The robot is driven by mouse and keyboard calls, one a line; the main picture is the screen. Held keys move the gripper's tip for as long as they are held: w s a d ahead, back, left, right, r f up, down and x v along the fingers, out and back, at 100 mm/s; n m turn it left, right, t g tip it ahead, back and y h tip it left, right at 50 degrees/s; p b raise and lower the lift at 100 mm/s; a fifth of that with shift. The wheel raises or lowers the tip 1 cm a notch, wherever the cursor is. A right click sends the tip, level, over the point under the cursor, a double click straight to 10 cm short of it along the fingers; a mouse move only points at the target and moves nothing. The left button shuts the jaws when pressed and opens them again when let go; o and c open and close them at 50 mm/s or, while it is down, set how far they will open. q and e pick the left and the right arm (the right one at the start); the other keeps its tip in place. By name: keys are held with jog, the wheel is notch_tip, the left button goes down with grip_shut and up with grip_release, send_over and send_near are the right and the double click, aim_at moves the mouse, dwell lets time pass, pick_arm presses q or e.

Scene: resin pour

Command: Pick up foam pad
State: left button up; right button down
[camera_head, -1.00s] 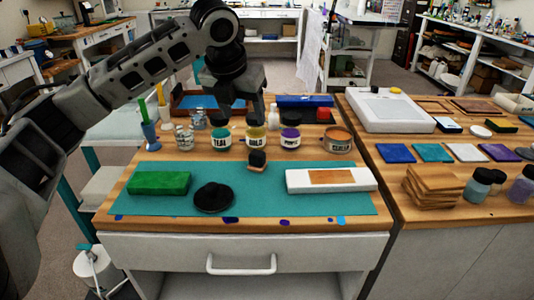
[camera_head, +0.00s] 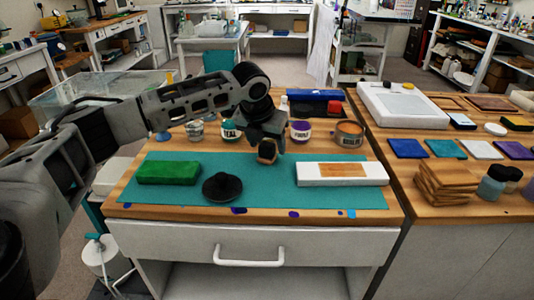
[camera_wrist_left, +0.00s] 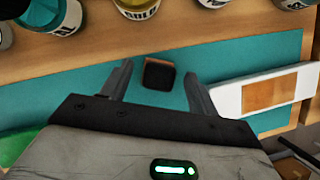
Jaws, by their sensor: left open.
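The foam pad appears to be the small dark block with a brown edge (camera_head: 267,150), standing on the teal mat (camera_head: 270,195) near its back edge. My left gripper (camera_head: 266,143) is open and low over the mat at the pad, partly hiding it in the head view. In the left wrist view the pad (camera_wrist_left: 158,75) lies between the two spread fingers of the left gripper (camera_wrist_left: 157,69), with a visible gap on each side. My right gripper is not in view.
A green block (camera_head: 168,173), a black round knobbed piece (camera_head: 222,188) and a white block with a brown rectangle (camera_head: 342,173) rest on the mat. Several jars, including a purple one (camera_head: 300,131) and a wide one (camera_head: 349,134), stand behind. The mat's front is clear.

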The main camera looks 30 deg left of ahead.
pick_arm(q)
jog(key=shift+w+f, duration=0.2)
jog(key=shift+f, duration=0.3)
jog(key=c, duration=1.1)
jog(key=shift+r, duration=0.1)
jog(key=shift+c, duration=0.2)
